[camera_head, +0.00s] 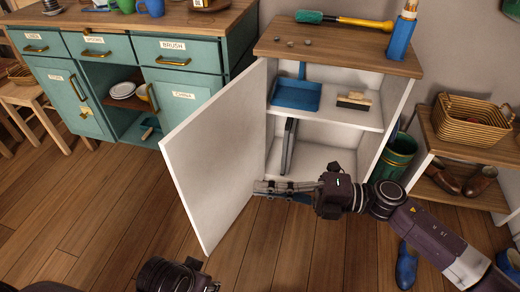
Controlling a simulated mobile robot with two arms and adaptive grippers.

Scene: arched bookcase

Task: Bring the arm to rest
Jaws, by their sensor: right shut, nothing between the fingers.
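My right gripper (262,187) is shut and empty. It reaches in from the right, in front of the lower opening of the white cabinet (396,122). Its fingers point left, near the inner face of the open cabinet door (218,150). I cannot tell whether they touch the door. My right arm (430,232) runs down to the lower right corner. Part of my left arm (165,274) shows at the bottom edge, and I cannot make out its fingers.
A blue dustpan (296,94) and a brush (354,100) lie on the cabinet's upper shelf. A green bin (397,155) and a side shelf with a wicker basket (470,118) stand to the right. A teal sideboard (185,88) stands behind left.

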